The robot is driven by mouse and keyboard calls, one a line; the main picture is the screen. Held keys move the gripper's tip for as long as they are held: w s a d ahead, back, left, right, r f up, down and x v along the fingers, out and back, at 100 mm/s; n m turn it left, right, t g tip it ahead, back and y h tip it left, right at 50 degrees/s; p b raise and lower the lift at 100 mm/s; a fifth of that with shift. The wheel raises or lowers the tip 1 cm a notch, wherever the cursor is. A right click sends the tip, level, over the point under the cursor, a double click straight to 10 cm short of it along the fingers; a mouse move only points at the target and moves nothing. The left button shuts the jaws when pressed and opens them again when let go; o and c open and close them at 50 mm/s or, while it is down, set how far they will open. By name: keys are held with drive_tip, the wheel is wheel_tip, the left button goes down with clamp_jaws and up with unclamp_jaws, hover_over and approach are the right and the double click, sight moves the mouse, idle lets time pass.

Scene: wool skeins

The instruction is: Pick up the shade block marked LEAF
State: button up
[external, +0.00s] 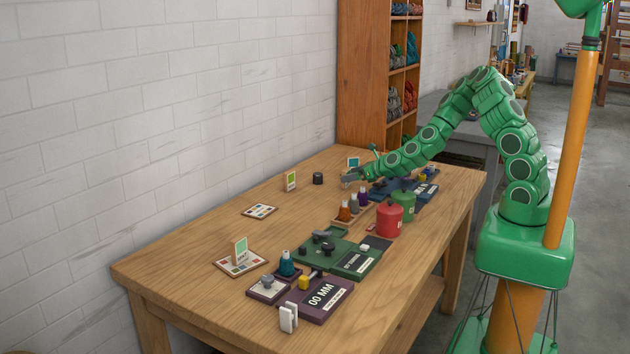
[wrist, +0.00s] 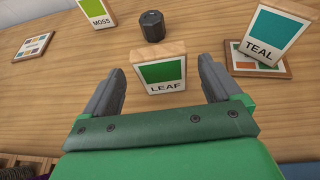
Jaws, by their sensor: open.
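The LEAF block (wrist: 162,72) is a small upright block with a green face and a wooden top edge, its label facing the wrist camera. My gripper (wrist: 159,66) is open, with one finger on each side of the block in the wrist view and visible gaps on both sides. I cannot tell how far above the table the fingers are. In the external view my gripper (external: 352,177) is over the far part of the table, and I cannot make out the LEAF block there.
The TEAL block (wrist: 274,32) stands on a tile close right of the gripper. The MOSS block (wrist: 97,12) and a dark cylinder (wrist: 152,26) are beyond. A swatch card (wrist: 33,46) lies left.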

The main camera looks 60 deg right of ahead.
drive_tip(key=x, duration=0.3)
drive_tip(key=shift+w+f, duration=0.15)
drive_tip(key=shift+f, duration=0.15)
drive_tip(key=shift+w+f, duration=0.2)
drive_tip(key=shift+w, duration=0.5)
drive_tip(key=c, duration=1)
drive_tip(key=shift+c, duration=0.2)
wheel_tip(320, 180, up, 10)
